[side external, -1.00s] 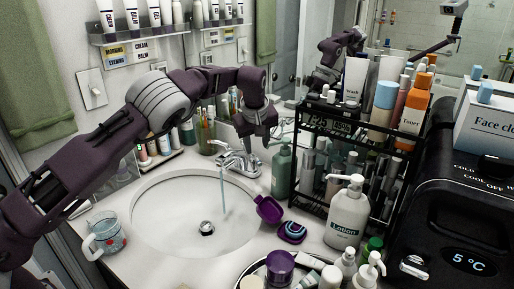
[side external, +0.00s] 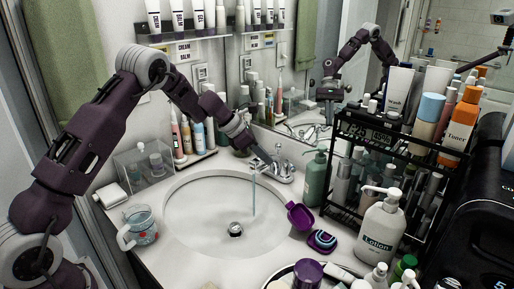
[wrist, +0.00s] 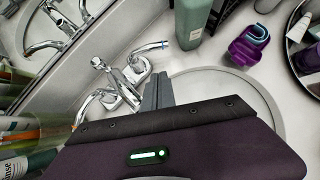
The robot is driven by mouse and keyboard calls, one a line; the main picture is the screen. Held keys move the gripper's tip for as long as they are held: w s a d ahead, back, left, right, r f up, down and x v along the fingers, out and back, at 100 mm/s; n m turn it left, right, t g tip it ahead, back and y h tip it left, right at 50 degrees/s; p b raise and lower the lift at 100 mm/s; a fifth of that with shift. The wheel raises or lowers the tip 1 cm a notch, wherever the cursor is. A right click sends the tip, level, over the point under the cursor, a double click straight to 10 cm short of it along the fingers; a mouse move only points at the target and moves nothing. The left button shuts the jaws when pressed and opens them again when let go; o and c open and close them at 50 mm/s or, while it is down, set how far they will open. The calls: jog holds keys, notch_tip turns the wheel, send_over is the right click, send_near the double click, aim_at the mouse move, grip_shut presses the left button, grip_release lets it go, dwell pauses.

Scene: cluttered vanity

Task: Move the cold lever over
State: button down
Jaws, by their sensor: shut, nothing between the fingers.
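The chrome faucet (side external: 281,170) stands at the back rim of the sink, and a stream of water (side external: 254,196) falls into the basin. In the wrist view, the cold lever (wrist: 151,48), marked blue, points toward the basin side, near the green bottle. The other lever (wrist: 85,108), with an orange-red mark, is on the opposite side of the spout (wrist: 133,75). My gripper (side external: 265,157) is shut and empty, close beside the faucet. In the wrist view its fingertips (wrist: 158,78) are beside the spout, apart from the cold lever. Contact with the spout is unclear.
A green pump bottle (side external: 316,178) stands right of the faucet, before a black rack (side external: 375,150) of bottles. An open purple case (side external: 300,215) lies on the counter. A glass mug (side external: 141,226) stands left of the basin (side external: 190,215). A mirror is behind the faucet.

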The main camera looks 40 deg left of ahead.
aim_at(290, 166)
jog(key=w+d, duration=0.1)
jog(key=w+d+f, duration=0.2)
jog(key=w, duration=0.1)
jog(key=shift+w+f, duration=0.1)
jog(key=shift+f, duration=0.05)
jog(key=shift+w+d, duration=0.45)
jog(key=shift+d, duration=0.35)
jog(key=shift+s, duration=0.1)
